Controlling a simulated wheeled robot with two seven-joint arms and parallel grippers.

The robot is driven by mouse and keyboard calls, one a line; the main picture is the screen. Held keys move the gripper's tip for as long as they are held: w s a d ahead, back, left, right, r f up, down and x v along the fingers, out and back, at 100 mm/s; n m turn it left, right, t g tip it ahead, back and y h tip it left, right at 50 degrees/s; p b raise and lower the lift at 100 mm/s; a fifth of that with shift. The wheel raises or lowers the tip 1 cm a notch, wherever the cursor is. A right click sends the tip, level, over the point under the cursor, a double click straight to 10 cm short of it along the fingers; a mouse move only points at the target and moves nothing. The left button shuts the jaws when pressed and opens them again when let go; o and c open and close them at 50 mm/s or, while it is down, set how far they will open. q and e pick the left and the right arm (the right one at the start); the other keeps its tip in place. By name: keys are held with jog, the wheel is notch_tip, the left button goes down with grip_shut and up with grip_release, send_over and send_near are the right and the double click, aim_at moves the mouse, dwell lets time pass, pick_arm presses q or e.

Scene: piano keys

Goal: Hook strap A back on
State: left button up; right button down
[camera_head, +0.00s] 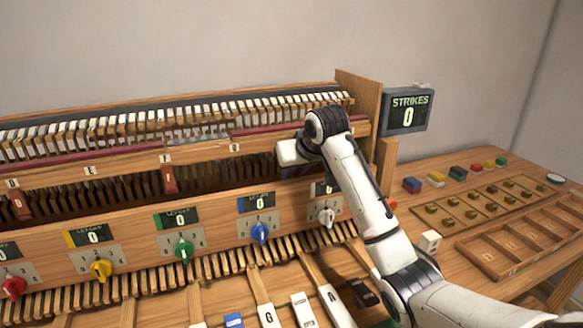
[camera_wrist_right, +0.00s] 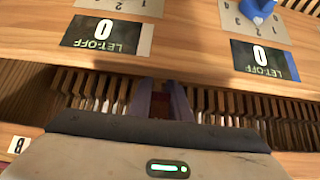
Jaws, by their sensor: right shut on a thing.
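My right gripper (camera_head: 287,172) reaches into the piano action at the right end of the wooden rail, above the dials. In the right wrist view its fingers (camera_wrist_right: 162,101) are shut on a small dark red piece (camera_wrist_right: 160,108), which looks like a strap. Its letter is hidden, so I cannot read it as A. The hand covers its hook in the head view, and I cannot tell whether the two touch. Other dark red straps hang from the rail at the far left (camera_head: 18,205) and in the middle (camera_head: 169,180). My left gripper is out of view.
Below the rail are counter displays reading 0 and coloured dials, including a blue dial (camera_head: 260,234) and a white dial (camera_head: 326,217). A STRIKES display (camera_head: 408,109) reads 0. On the right table stand coloured blocks and a compartment tray (camera_head: 487,260). Lettered keys lie in front.

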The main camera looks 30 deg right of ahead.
jog(key=shift+s+g, duration=0.2)
jog(key=shift+g, duration=0.1)
jog(key=c, duration=1.6)
grip_release()
jog(key=shift+f, duration=0.1)
jog(key=shift+c, duration=0.2)
jog(key=v, duration=1)
jog(key=shift+b, duration=0.4)
jog(key=shift+s, duration=0.15)
